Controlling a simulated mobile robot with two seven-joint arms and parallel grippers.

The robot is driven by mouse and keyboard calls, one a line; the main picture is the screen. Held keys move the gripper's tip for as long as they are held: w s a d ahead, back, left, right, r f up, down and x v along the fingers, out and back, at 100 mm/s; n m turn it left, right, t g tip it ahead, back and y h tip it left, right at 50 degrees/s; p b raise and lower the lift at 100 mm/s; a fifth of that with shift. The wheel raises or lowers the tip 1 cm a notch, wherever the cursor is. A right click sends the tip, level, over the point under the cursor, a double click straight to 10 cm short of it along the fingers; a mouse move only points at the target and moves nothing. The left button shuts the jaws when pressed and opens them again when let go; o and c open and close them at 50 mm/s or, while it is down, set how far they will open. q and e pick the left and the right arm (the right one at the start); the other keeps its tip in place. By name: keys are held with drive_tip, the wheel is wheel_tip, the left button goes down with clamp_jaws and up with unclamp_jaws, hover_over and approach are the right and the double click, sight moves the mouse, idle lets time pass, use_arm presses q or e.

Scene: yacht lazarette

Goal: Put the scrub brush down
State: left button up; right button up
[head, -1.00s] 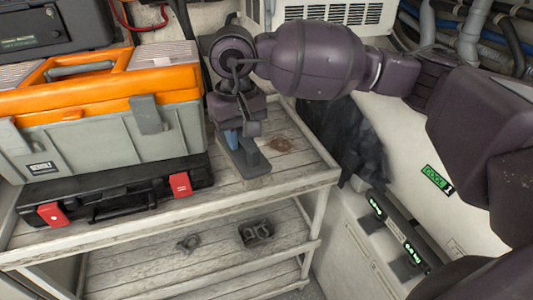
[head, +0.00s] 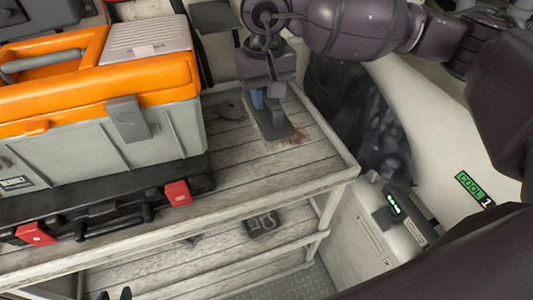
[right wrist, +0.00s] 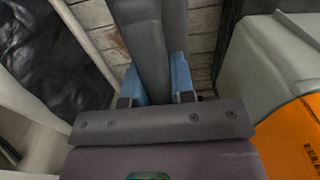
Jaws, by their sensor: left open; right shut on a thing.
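The scrub brush (head: 271,122) is dark grey with a long flat body. It stands at the top shelf board of the wooden rack (head: 235,165), right of the toolbox. I cannot tell whether it touches the boards. My right gripper (head: 260,98) is shut on it from above, with blue finger pads. In the right wrist view the brush (right wrist: 152,45) lies between the two blue pads (right wrist: 158,88), and its lower end is hidden. Only the dark fingertips of my left gripper (head: 115,294) show at the bottom left edge, apart and empty.
A grey and orange toolbox (head: 160,140) and a black case with red latches (head: 120,205) fill the rack's left side. Bare boards lie around the brush, with a brown stain (head: 297,138) beside it. A dark object (head: 262,223) sits on the lower shelf.

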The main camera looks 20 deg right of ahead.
wheel_tip(320, 180, down, 17)
drive_tip(key=shift+p, duration=0.55)
drive_tip(key=shift+f, duration=0.1)
drive_tip(key=o, duration=0.8)
drive_tip(key=shift+o, duration=0.2)
